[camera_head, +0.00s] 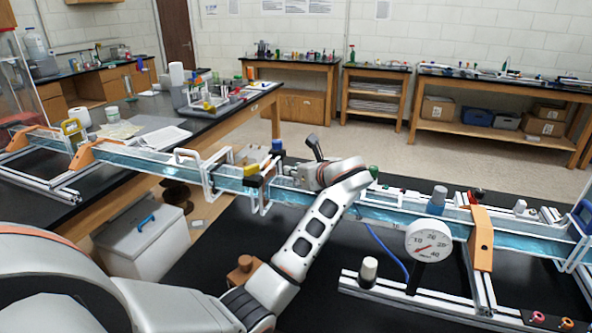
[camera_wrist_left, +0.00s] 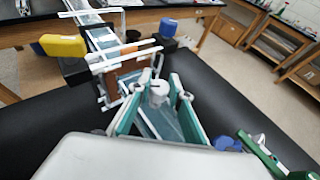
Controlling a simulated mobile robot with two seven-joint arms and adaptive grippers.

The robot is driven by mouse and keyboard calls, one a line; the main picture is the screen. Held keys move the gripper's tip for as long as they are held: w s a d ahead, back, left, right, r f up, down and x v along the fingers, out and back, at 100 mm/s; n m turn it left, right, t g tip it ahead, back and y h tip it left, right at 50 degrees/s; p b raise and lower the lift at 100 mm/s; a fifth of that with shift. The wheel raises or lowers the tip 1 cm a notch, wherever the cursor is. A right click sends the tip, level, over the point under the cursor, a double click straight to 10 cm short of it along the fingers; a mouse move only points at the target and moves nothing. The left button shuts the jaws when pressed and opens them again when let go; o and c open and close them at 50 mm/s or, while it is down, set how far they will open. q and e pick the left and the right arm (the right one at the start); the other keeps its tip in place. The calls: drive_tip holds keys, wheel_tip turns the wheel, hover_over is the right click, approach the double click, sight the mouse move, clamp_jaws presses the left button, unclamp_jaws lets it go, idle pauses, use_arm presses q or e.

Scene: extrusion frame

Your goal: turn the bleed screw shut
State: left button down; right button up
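A small grey-white knob (camera_wrist_left: 158,92), which appears to be the bleed screw, stands over the clear channel in the left wrist view. My left gripper (camera_wrist_left: 160,84) reaches over it, one teal-lined finger on each side. The fingers are apart, with a narrow gap visible beside the knob; I see no clear contact. In the head view my left arm (camera_head: 322,218) reaches from the lower left to the channel (camera_head: 390,212). The knob's turn position is not readable. My right gripper is not in view.
A round dial gauge (camera_head: 428,241) stands in front of the channel. Near it are a blue-based grey-capped fitting (camera_head: 437,200), a white knob (camera_head: 369,268) and an orange bracket (camera_head: 481,238). A yellow block (camera_wrist_left: 62,46) and a blue cap (camera_wrist_left: 168,27) lie beyond my left gripper.

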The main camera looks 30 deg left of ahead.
use_arm(q)
drive_tip(key=shift+m+t, duration=0.3)
drive_tip(key=m+t+h, duration=0.2)
drive_tip(key=shift+a+m+t, duration=0.1)
drive_tip(key=shift+m+t, duration=0.2)
drive_tip(key=shift+m, duration=0.1)
drive_tip(key=m+t+h, duration=0.2)
drive_tip(key=m+h, duration=0.1)
drive_tip(key=shift+a+m+t+h, duration=0.1)
drive_tip(key=shift+m+t+h, duration=0.6)
drive_tip(key=shift+m+h, duration=2)
drive_tip(key=shift+h, duration=0.5)
drive_tip(key=c, duration=1.8)
unclamp_jaws()
